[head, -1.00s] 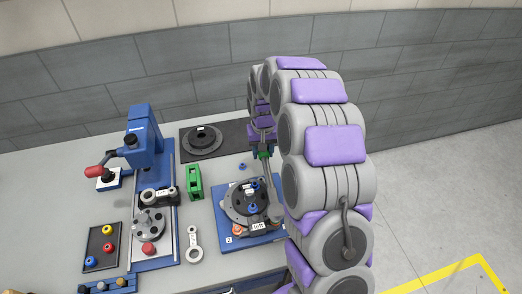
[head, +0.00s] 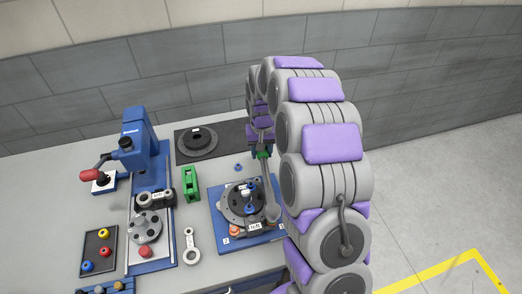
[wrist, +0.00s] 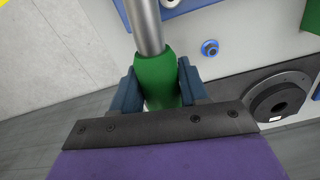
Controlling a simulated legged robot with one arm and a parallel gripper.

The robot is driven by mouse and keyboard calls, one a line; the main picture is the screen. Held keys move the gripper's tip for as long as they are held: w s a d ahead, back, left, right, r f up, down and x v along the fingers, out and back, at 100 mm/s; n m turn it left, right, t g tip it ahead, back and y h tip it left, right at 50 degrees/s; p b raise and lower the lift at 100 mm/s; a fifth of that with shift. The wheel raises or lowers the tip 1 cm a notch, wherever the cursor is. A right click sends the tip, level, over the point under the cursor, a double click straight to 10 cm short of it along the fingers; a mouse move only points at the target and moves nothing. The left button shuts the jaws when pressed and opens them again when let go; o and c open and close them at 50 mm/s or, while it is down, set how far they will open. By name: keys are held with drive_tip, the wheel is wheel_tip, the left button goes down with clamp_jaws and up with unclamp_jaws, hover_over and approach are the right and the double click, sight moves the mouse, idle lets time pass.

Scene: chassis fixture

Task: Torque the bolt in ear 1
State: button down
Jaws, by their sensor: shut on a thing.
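My gripper (wrist: 160,88) is shut on the green handle (wrist: 157,75) of a wrench. The wrench's grey shaft (wrist: 147,25) runs out of the top of the wrist view. In the head view the green handle (head: 263,154) hangs below my wrist, and the wrench's rounded grey end (head: 272,213) is low beside the right of the chassis. The dark round chassis (head: 234,208) sits on a blue base plate (head: 218,217), with blue bolts (head: 250,207) on it. I cannot tell which ear is number 1, or whether the wrench touches a bolt.
A loose blue bolt (head: 238,168) lies behind the plate and shows in the wrist view (wrist: 210,47). A green block (head: 191,184), a blue press (head: 137,140), a link part (head: 191,246) and a bolt tray (head: 98,252) stand left. A dark disc (head: 197,142) lies behind.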

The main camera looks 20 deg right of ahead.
drive_tip(key=shift+r+p, duration=0.5)
drive_tip(key=shift+r, duration=0.7)
idle(0.3)
